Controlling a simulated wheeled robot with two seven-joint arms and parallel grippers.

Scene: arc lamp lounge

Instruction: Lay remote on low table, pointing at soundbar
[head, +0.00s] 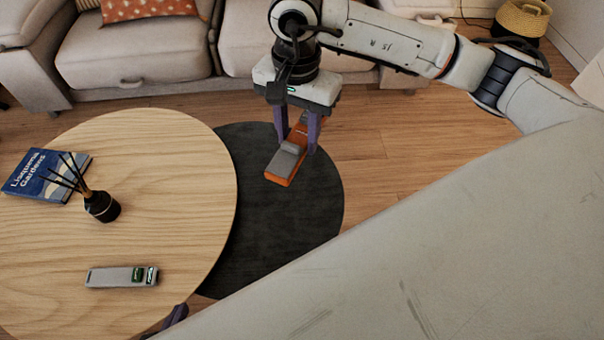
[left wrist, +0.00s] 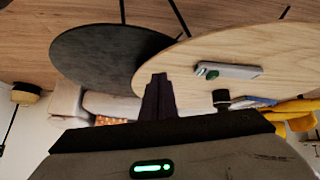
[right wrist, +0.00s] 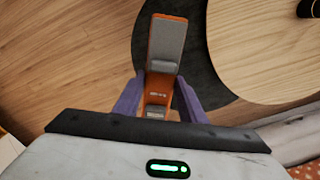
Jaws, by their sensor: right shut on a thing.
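An orange and grey handheld device, which I take for the remote (head: 285,160), is clamped between the purple fingers of my right gripper (head: 297,143). I cannot make out a soundbar.
The table's right side is bare. A beige sofa (head: 135,50) stands behind; a woven basket (head: 522,20) is at the back right.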

